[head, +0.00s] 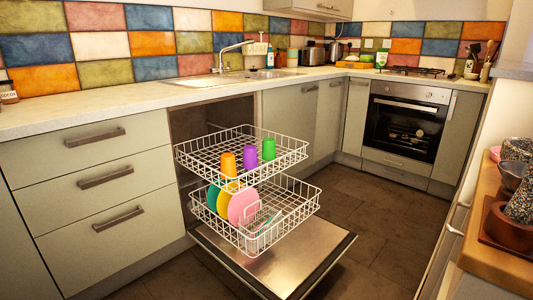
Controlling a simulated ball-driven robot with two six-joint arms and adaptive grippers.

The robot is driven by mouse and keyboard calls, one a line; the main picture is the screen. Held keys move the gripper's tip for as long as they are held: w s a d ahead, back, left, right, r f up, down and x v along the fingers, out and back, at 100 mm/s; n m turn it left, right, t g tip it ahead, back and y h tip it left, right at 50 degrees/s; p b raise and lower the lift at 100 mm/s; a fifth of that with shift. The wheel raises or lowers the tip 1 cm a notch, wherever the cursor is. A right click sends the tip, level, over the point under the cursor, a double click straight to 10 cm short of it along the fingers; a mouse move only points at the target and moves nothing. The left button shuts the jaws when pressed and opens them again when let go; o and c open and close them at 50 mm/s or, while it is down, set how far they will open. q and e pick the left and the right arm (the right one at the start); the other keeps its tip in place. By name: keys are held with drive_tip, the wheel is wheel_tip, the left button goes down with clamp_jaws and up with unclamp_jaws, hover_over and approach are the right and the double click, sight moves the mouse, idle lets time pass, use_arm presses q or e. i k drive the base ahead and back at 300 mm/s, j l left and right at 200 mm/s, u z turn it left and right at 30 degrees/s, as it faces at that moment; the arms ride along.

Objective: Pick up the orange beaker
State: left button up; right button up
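The orange beaker (229,165) stands in the upper white wire rack (203,164) of an open dishwasher, near the middle of the picture. It is the leftmost and nearest of the beakers there. A purple beaker (250,157) stands just to its right, and a green beaker (269,149) stands further right. The orange beaker's lower part is partly behind the rack's wires. Neither of my grippers shows in the head view.
The lower rack (288,207) is pulled out, holding several coloured plates (243,206). The open dishwasher door (318,262) juts low over the dark floor. Drawers (100,180) flank it at left. A counter (502,238) with bowls stands at right. Floor (375,230) between is clear.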

sight(228, 168)
drive_tip(key=i+j+u, duration=0.25)
drive_tip(key=i+j, duration=0.9)
drive_tip(key=j, duration=0.15)
